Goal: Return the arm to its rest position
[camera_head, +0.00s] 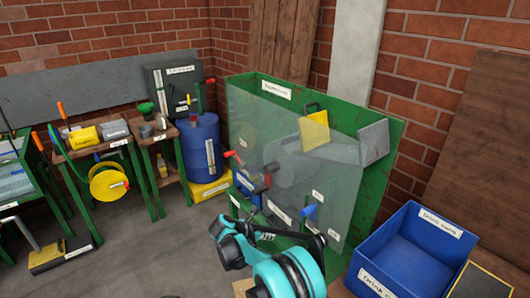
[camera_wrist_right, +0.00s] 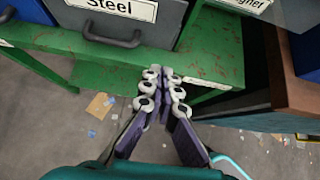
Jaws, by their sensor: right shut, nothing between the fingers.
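My right arm, teal and black, comes in at the bottom of the head view. Its right gripper (camera_head: 318,238) is small and partly hidden there, in front of the lower part of the green sorting station (camera_head: 385,172). In the right wrist view my right gripper (camera_wrist_right: 162,80) has its fingertips together with nothing between them. The fingers are beside the green metal edge (camera_wrist_right: 125,75), below a grey drawer labelled "Steel" (camera_wrist_right: 165,38). Whether they touch the edge I cannot tell. My left gripper is not in view.
A blue bin (camera_head: 410,245) stands at the right. A clear panel (camera_head: 290,150) fronts the station. A blue barrel (camera_head: 203,150), yellow reel (camera_head: 108,182) and tool tables are at the left. The grey floor (camera_head: 140,255) is open at the lower left; scraps (camera_wrist_right: 100,105) lie on it.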

